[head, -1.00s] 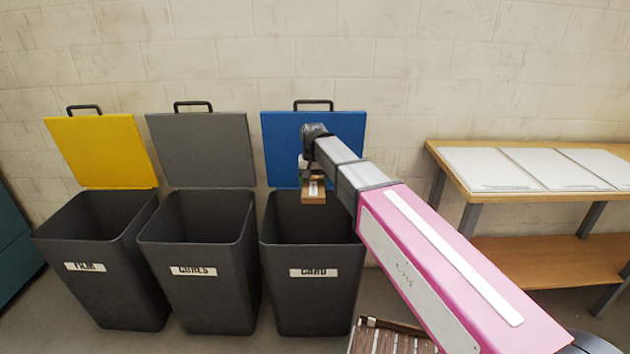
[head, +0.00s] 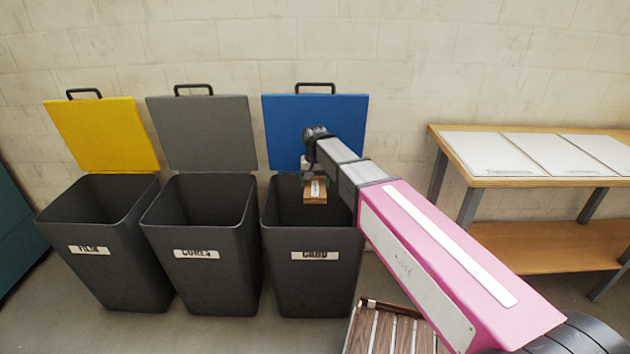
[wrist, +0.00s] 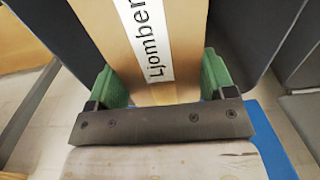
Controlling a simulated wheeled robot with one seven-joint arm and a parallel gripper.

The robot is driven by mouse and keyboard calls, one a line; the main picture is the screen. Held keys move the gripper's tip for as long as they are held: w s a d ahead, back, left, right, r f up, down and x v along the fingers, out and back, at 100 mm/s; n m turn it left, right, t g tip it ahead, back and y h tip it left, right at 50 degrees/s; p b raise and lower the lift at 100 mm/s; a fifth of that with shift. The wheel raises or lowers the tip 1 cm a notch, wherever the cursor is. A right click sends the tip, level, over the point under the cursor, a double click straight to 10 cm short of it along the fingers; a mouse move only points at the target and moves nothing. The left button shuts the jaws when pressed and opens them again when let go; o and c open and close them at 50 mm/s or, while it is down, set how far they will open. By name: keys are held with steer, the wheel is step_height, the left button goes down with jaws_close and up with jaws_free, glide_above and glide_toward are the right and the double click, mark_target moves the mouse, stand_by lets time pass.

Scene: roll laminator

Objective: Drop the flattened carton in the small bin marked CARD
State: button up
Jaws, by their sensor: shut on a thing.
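My gripper (head: 314,176) is shut on the flattened carton (head: 315,192), a brown piece with a white label. In the wrist view, the carton (wrist: 108,45) sits between two green finger pads, and its label reads "Ljomber". In the head view, my gripper and the carton show over the mouth of the dark grey bin marked CARD (head: 314,280). Its blue lid (head: 290,125) stands open behind them. How deep the carton reaches into the bin is hard to tell. Dark walls flank the carton in the wrist view.
To the left stand two more open bins, one marked CORES (head: 200,280) with a grey lid and one marked FILM (head: 100,275) with a yellow lid. A wooden table (head: 500,182) with white panels stands at the right. A brown slatted thing (head: 385,330) is low in front.

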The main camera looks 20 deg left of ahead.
steer(key=o, duration=0.9)
step_height(320, 180, up, 11)
steer(key=shift+f, duration=0.1)
stand_by(0.5)
steer(key=s+d+f+m, duration=0.1)
steer(key=d+f, duration=0.5)
steer(key=d, duration=0.6)
steer(key=s+d+f+m, duration=0.1)
steer(key=d+f, duration=0.5)
steer(key=d, duration=0.6)
steer(key=s+d+f+m, duration=0.1)
steer(key=d+f, duration=0.5)
steer(key=d, duration=0.6)
steer(key=s+d+f, duration=0.2)
steer(key=s+d, duration=0.1)
steer(key=d, duration=0.3)
steer(key=s+d+f, duration=0.3)
steer(key=d, duration=0.2)
steer(key=shift+d+m, duration=0.3)
steer(key=shift+d, duration=0.1)
